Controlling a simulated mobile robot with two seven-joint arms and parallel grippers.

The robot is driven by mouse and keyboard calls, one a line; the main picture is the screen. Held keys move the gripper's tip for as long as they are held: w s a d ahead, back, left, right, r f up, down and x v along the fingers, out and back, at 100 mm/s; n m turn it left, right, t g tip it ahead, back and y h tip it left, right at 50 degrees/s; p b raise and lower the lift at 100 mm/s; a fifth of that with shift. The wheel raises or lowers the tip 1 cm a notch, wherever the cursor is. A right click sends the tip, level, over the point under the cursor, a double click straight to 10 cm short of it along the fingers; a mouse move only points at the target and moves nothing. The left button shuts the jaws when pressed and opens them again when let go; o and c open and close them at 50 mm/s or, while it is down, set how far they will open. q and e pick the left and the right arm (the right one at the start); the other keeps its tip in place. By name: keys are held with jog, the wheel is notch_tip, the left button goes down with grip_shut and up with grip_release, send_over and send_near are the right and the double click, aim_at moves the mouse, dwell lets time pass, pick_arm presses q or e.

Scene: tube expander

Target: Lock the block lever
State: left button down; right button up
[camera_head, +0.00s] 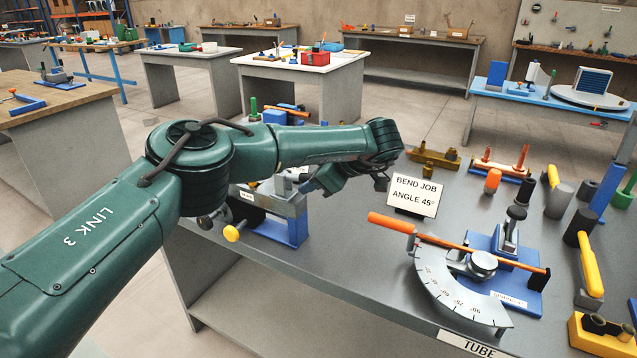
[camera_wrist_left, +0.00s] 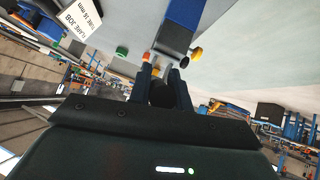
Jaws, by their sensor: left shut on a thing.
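The expander block is a grey body (camera_head: 272,200) on a blue base (camera_head: 292,230), with a yellow knob (camera_head: 231,233) at its lower left. My left gripper (camera_head: 310,187) reaches down over it from the right, partly hidden by my wrist. In the left wrist view my two dark fingers (camera_wrist_left: 163,72) are close together around a dark piece that looks like the block lever (camera_wrist_left: 162,93). The lever is not clearly visible in the head view. Near the fingertips are a blue part (camera_wrist_left: 183,20), a yellow knob (camera_wrist_left: 196,54) and an orange tip (camera_wrist_left: 147,57). My right gripper is not in view.
A tube bender (camera_head: 482,262) with an orange tube stands to the right on the same grey table (camera_head: 330,275). A sign reading bend job (camera_head: 415,194) stands between them. Several tools crowd the table's right side. A flare job sign (camera_wrist_left: 78,20) shows in the left wrist view.

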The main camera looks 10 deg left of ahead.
pick_arm(q)
jog(key=shift+f+y, duration=0.25)
jog(key=shift+y, duration=0.05)
jog(key=shift+b, duration=0.3)
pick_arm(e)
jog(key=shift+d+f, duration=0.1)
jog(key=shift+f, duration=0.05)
pick_arm(q)
jog(key=shift+f, duration=0.15)
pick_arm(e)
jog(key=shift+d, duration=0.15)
pick_arm(q)
jog(key=c, duration=1.3)
grip_release()
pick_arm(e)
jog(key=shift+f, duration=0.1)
pick_arm(q)
jog(key=shift+d, duration=0.1)
jog(key=b+v, duration=0.1)
jog(key=v, duration=1.2)
jog(key=shift+s+d+f, duration=0.15)
jog(key=shift+s+f, duration=0.05)
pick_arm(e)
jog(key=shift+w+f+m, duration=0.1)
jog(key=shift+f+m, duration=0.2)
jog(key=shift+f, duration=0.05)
